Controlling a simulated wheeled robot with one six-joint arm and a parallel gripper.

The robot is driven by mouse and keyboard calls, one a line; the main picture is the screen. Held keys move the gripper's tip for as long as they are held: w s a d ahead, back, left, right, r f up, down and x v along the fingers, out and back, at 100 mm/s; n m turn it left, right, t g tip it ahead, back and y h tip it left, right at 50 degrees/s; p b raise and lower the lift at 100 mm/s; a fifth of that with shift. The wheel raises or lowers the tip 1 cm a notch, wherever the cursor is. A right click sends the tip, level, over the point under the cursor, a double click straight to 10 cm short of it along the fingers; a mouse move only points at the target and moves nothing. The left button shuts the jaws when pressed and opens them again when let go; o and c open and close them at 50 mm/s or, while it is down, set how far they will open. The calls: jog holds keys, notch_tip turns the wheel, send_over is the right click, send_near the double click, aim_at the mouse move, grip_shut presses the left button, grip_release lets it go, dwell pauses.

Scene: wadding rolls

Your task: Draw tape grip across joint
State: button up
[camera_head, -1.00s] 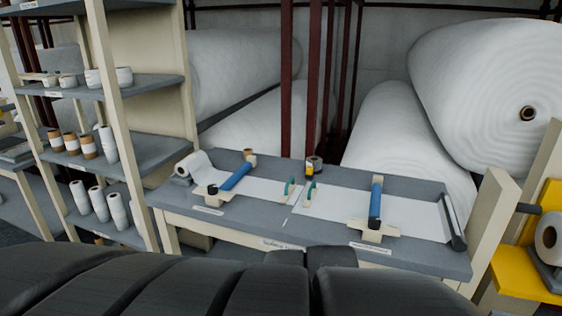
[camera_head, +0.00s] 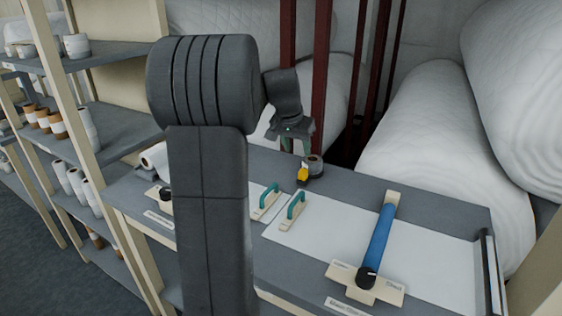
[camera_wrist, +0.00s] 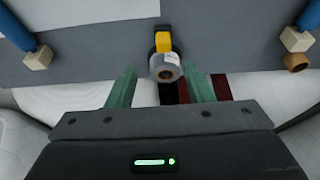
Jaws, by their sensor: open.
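The tape grip, a yellow and black holder with a grey tape roll (camera_head: 312,168), stands at the back edge of the grey table. It also shows in the wrist view (camera_wrist: 164,62), ahead of and between my fingers. My gripper (camera_head: 297,150) is open and empty, above and just behind the tape grip; I see no contact. Its green fingers also show in the wrist view (camera_wrist: 160,74). Two white sheets lie on the table, the right one (camera_head: 330,240) in full view, the left one (camera_head: 258,190) mostly hidden by my arm. Their joint runs between two teal-handled blocks.
A blue roller bar (camera_head: 379,238) on a wooden base crosses the right sheet. Teal-handled blocks (camera_head: 266,203) (camera_head: 293,211) flank the joint. Shelves with small rolls (camera_head: 75,48) stand left. Large wadding rolls (camera_head: 420,140) and dark red posts (camera_head: 320,80) are behind the table.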

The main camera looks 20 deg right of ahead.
aim_at(303, 171)
jog(key=x, duration=0.9)
jog(key=w+x, duration=0.1)
jog(key=x, duration=0.4)
jog(key=shift+w+d+r+p, duration=0.1)
jog(key=shift+d+r+p, duration=0.1)
jog(key=shift+r+p, duration=0.1)
grip_shut()
